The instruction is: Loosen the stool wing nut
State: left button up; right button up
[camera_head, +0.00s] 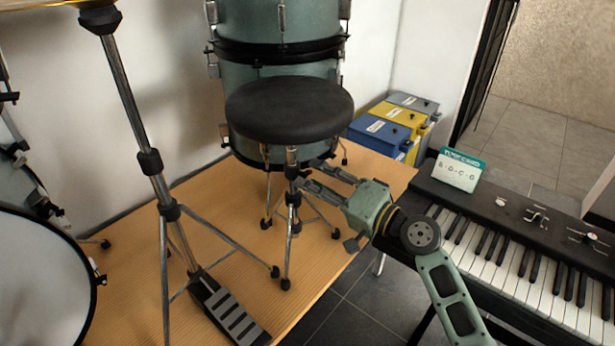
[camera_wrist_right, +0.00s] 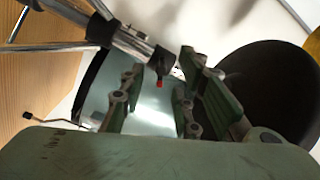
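The stool has a round black seat (camera_head: 290,108) and a chrome post on splayed legs, standing on the wooden platform in front of the green drums. In the right wrist view its seat (camera_wrist_right: 268,85) fills the right side, and its post (camera_wrist_right: 130,42) runs diagonally at the top. A dark fitting with a red tip (camera_wrist_right: 159,83) sits on the post; I cannot clearly make out the wing nut's shape. My right gripper (camera_head: 306,176) is just below the seat, beside the post. In the wrist view its fingers (camera_wrist_right: 158,62) are apart, with the fitting between them. My left gripper is not visible.
A cymbal stand (camera_head: 150,162) and a pedal (camera_head: 228,308) stand left of the stool. A keyboard (camera_head: 530,240) with a small card (camera_head: 458,171) on it is at the right. Blue, yellow and grey cases (camera_head: 380,136) stand behind. The wooden platform (camera_head: 225,215) is partly clear.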

jog(key=v, duration=0.5)
jog(key=shift+s+d, duration=0.1)
jog(key=shift+s, duration=0.05)
dwell(0.3)
